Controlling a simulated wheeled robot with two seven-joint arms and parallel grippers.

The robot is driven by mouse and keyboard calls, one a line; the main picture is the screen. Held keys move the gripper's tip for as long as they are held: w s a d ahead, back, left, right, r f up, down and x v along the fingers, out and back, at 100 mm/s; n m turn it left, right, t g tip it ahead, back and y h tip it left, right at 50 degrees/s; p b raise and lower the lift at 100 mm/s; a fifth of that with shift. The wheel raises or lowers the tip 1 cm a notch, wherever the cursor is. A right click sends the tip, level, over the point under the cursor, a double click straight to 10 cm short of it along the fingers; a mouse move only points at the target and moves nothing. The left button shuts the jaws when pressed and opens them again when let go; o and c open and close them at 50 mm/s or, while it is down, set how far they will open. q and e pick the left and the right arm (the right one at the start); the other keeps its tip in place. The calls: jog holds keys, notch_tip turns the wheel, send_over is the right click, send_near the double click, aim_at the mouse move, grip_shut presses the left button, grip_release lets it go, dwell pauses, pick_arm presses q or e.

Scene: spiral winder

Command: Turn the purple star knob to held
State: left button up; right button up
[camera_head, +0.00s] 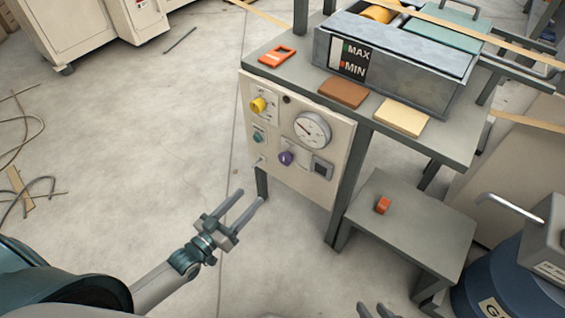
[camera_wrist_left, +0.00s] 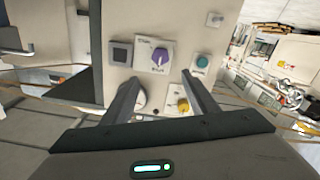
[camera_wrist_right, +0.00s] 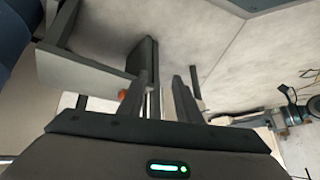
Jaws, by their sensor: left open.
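The purple star knob (camera_head: 286,158) is on the lower part of the cream control panel (camera_head: 324,185), beside a small dark square. In the left wrist view the knob (camera_wrist_left: 160,56) sits on a white plate with small marks too fine to read. My left gripper (camera_head: 251,196) is open and empty, in front of the panel and below and left of the knob. Its fingers (camera_wrist_left: 159,80) point at the panel and are apart from the knob. My right gripper (camera_head: 372,309) shows only its fingertips at the bottom edge. Its fingers (camera_wrist_right: 162,78) stand apart with nothing between them.
The panel also carries a yellow knob (camera_head: 258,105), a round gauge (camera_head: 312,130) and a teal button (camera_head: 258,137). A bench (camera_head: 440,140) with a metal tank (camera_head: 395,65) stands above. A low table (camera_head: 430,215) holds an orange item (camera_head: 383,205).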

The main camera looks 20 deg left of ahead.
aim_at(283, 161)
pick_arm(q)
jog(key=b+x, duration=0.1)
jog(key=x, duration=1.5)
jog(key=shift+w+f, duration=0.1)
jog(key=shift+w, duration=0.05)
jog(key=shift+w+d+b, duration=0.15)
jog(key=shift+w+b, duration=0.15)
jog(key=shift+w, duration=0.25)
pick_arm(e)
jog(key=shift+w+a+r+t+y, duration=0.2)
jog(key=shift+w+a+t, duration=0.1)
jog(key=shift+a, duration=0.2)
jog(key=shift+w+a+r+t+y, duration=0.2)
jog(key=shift+w+a+t, duration=0.1)
jog(key=shift+a, duration=0.2)
pick_arm(q)
jog(key=c, duration=1.1)
pick_arm(e)
jog(key=shift+d, duration=0.1)
